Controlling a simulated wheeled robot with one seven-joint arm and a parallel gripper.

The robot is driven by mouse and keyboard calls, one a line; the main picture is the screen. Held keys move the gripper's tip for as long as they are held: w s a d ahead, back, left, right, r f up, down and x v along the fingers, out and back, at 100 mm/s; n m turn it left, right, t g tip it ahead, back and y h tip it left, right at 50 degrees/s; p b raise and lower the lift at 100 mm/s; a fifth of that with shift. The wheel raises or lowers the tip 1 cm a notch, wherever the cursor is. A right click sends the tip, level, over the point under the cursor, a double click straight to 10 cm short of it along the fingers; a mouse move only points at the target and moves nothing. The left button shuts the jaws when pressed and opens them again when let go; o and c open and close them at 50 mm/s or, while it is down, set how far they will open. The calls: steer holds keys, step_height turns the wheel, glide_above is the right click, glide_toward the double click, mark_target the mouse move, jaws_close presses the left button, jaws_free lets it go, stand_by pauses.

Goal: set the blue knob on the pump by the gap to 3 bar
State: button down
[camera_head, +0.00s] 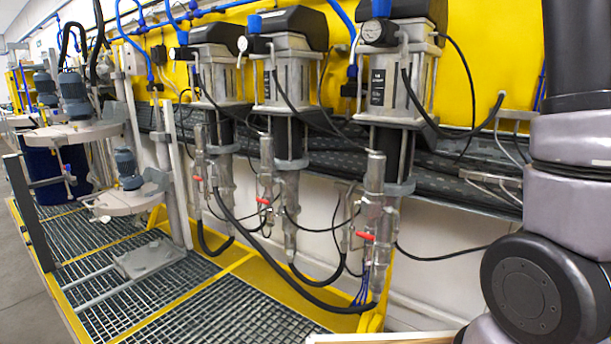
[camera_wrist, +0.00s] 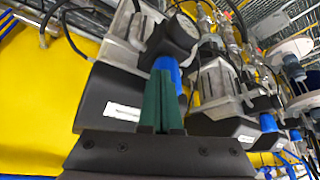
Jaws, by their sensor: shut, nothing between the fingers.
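Three grey pumps with black tops stand in a row in the head view: left (camera_head: 215,72), middle (camera_head: 290,78) and right (camera_head: 395,82). Each has a blue knob on top: left (camera_head: 182,38), middle (camera_head: 255,24), right (camera_head: 381,8). A round dark gauge (camera_head: 372,32) sits below the right knob. In the wrist view, my gripper (camera_wrist: 162,82) shows green fingers, shut and empty. A blue knob (camera_wrist: 168,64) is just beyond the fingertips, partly hidden by them; contact cannot be told. A dark gauge (camera_wrist: 182,36) is beside that knob; its reading is not legible. My gripper is outside the head view.
More pumps (camera_wrist: 220,88) stand right of the nearest one in the wrist view. Black hoses and blue air lines cross around the pumps against a yellow panel (camera_head: 340,28). Drum agitators (camera_head: 75,125) stand at left over a metal grating (camera_head: 215,310).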

steer(key=shift+w+a, duration=0.1)
steer(key=shift+w, duration=0.25)
stand_by(0.4)
steer(key=shift+a, duration=0.2)
steer(key=shift+a, duration=0.35)
steer(key=shift+w+a, duration=0.1)
steer(key=shift+a, duration=0.3)
stand_by(0.5)
steer(key=shift+s+a, duration=0.1)
steer(key=shift+s, duration=0.25)
step_height(320, 180, up, 6)
stand_by(0.3)
